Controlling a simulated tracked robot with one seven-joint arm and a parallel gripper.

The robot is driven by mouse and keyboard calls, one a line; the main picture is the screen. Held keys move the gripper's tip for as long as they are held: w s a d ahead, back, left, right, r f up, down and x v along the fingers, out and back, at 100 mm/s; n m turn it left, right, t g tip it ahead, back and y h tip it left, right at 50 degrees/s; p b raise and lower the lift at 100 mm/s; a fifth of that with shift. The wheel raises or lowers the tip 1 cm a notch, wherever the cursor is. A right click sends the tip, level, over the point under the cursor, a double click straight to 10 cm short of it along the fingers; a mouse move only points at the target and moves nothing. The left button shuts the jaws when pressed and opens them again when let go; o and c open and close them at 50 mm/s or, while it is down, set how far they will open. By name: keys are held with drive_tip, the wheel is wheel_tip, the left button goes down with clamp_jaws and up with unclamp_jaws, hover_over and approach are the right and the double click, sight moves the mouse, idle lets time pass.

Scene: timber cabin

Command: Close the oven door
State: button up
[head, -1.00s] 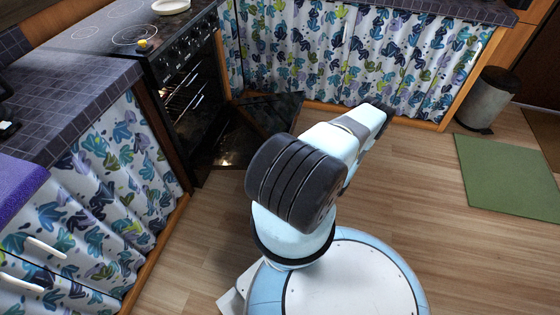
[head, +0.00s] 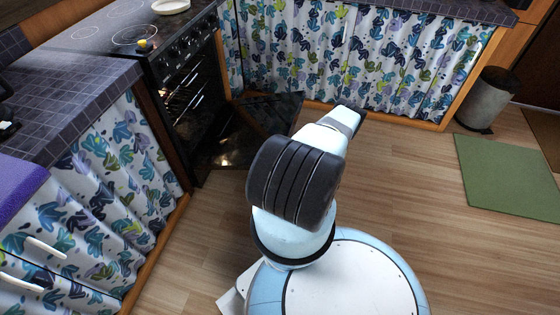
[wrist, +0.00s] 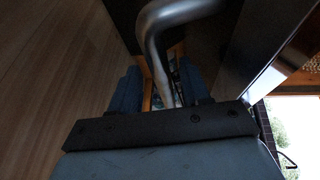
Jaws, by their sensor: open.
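The black oven (head: 190,95) stands at the left in the head view, its front open and wire racks showing inside. Its dark door (head: 268,112) sticks out from the oven front, low over the floor; part of it is behind my arm. In the wrist view a bent silver handle (wrist: 158,40) runs down between the two blue fingers of my gripper (wrist: 160,80). The fingers are apart, one on each side of the bar; I cannot tell whether they touch it. A dark panel (wrist: 208,50) lies beside the handle. My gripper is hidden in the head view.
Tiled counters with flowered curtains stand left (head: 110,165) and behind (head: 370,50). A white plate (head: 171,6) is on the hob. A bin (head: 487,100) and green mat (head: 510,175) are at the right. The wooden floor (head: 420,190) between is clear.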

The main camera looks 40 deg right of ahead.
drive_tip(key=shift+x, duration=0.8)
clamp_jaws()
